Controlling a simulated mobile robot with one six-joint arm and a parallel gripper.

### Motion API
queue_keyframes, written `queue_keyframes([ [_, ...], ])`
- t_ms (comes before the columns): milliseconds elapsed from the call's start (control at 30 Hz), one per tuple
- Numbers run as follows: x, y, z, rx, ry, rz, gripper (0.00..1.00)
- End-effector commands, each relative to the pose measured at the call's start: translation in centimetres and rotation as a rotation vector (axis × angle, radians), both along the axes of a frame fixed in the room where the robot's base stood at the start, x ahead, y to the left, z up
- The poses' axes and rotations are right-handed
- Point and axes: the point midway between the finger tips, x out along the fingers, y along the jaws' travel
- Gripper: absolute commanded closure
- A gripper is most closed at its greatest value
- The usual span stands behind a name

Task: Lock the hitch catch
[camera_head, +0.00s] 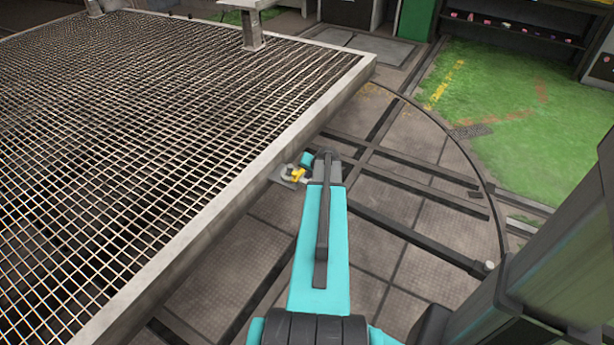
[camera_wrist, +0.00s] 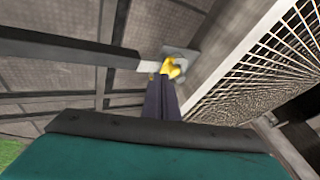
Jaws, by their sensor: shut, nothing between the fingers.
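The hitch catch (camera_head: 298,175) is a small yellow piece on a grey bracket under the edge of the mesh-topped platform. It also shows in the wrist view (camera_wrist: 174,68), in front of a grey plate (camera_wrist: 182,58) beside the platform's side. My gripper (camera_wrist: 161,82) shows there as dark, narrow fingers, shut with nothing between them. The fingertips are at or just beside the yellow piece; I cannot tell whether they touch it. In the head view my arm hides most of the gripper. Whether the catch is locked is not clear.
The mesh platform (camera_head: 355,68) fills the left, its rim close to my arm. Dark rails (camera_head: 400,232) cross the tiled floor, with a curved rail (camera_head: 462,145) at the right. A green floor area (camera_head: 530,120) lies beyond. Open floor lies right of my arm.

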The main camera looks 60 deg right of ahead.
Motion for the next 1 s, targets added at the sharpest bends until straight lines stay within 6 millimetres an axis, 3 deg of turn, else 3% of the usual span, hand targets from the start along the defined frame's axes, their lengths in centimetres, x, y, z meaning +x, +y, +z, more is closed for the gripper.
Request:
queue_keyframes([
  [333,-1.1,1.3,2.5,0.0,0.001,0.001,1.0],
  [1000,-0.9,1.6,2.7,0.0,0.0,0.006,1.0],
])
